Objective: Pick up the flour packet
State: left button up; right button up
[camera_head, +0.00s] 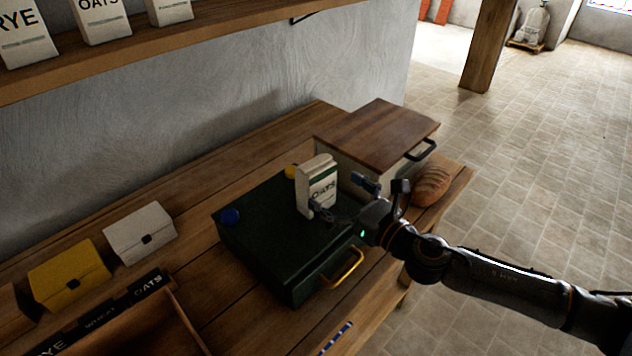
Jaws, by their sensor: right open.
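A white packet labelled OATS (316,181) stands upright on the dark green box (265,235). It is the only packet on that box; I take it as the flour packet. My right gripper (343,198) is open and comes in from the right at the packet's lower right side. One finger overlaps the packet's lower front edge, and the other is to its right. I cannot tell whether either finger touches it. My left gripper is not in view.
A wood-topped box (376,136) with a dark handle stands behind, beside a bread loaf (431,186). Yellow (68,277) and white (140,234) boxes sit left. A shelf (150,42) holds more packets.

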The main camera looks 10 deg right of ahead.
aim_at(325, 186)
jog(key=shift+w+a+r, duration=0.1)
jog(key=shift+w+a, duration=0.2)
jog(key=p+x, duration=0.1)
jog(key=x, duration=0.2)
jog(key=shift+w+a, duration=0.15)
jog(key=shift+a, duration=0.15)
jog(key=shift+w+a+f+p, duration=0.2)
jog(key=shift+w+f+p, duration=0.1)
jog(key=shift+w, duration=0.05)
jog(key=c, duration=1.4)
jog(key=shift+r, duration=0.1)
jog(key=shift+c, duration=0.8)
jog(key=shift+r, duration=0.1)
